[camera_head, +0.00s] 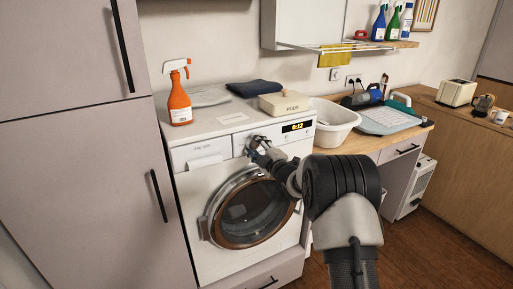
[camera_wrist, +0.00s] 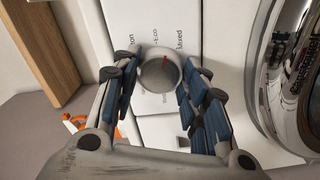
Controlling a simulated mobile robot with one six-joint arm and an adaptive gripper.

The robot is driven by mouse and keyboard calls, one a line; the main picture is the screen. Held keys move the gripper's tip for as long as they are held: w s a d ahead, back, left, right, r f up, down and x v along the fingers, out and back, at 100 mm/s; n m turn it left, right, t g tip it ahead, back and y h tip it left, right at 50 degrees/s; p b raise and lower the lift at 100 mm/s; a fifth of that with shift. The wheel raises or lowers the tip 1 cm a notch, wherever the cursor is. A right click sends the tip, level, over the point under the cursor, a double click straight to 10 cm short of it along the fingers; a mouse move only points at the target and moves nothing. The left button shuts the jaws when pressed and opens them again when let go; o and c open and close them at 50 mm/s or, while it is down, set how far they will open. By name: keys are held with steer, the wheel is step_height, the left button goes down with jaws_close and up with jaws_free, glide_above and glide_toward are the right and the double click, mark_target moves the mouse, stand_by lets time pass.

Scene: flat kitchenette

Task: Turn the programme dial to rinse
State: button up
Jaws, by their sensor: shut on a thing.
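Labels ending in "ton" and reading "Mixed" lie on either side; I cannot read a rinse label. My gripper (camera_wrist: 162,84) has its blue-padded fingers on both sides of the dial, shut on it. In the head view my gripper (camera_head: 258,150) is at the machine's control panel and hides the dial. The display (camera_head: 297,127) appears to read 0:12.
An orange spray bottle (camera_head: 180,96), a pods box (camera_head: 286,104) and a dark folded cloth (camera_head: 253,88) sit on top of the machine. A white basin (camera_head: 334,124) stands to the right. A tall cabinet (camera_head: 75,165) is close on the left.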

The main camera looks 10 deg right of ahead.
steer(key=m, duration=0.4)
steer(key=shift+r+m, duration=0.1)
steer(key=shift+m, duration=0.2)
steer(key=m+p, duration=0.1)
steer(key=m, duration=0.2)
steer(key=shift+m, duration=0.4)
steer(key=m+p, duration=0.1)
steer(key=m, duration=0.2)
steer(key=shift+m, duration=0.3)
steer(key=m+p, duration=0.2)
steer(key=m, duration=0.2)
steer(key=m+p, duration=0.1)
steer(key=m, duration=0.4)
steer(key=shift+p, duration=0.3)
steer(key=m+p, duration=0.1)
steer(key=m, duration=0.2)
steer(key=shift+m, duration=0.3)
steer(key=m+p, duration=0.2)
steer(key=m, duration=0.5)
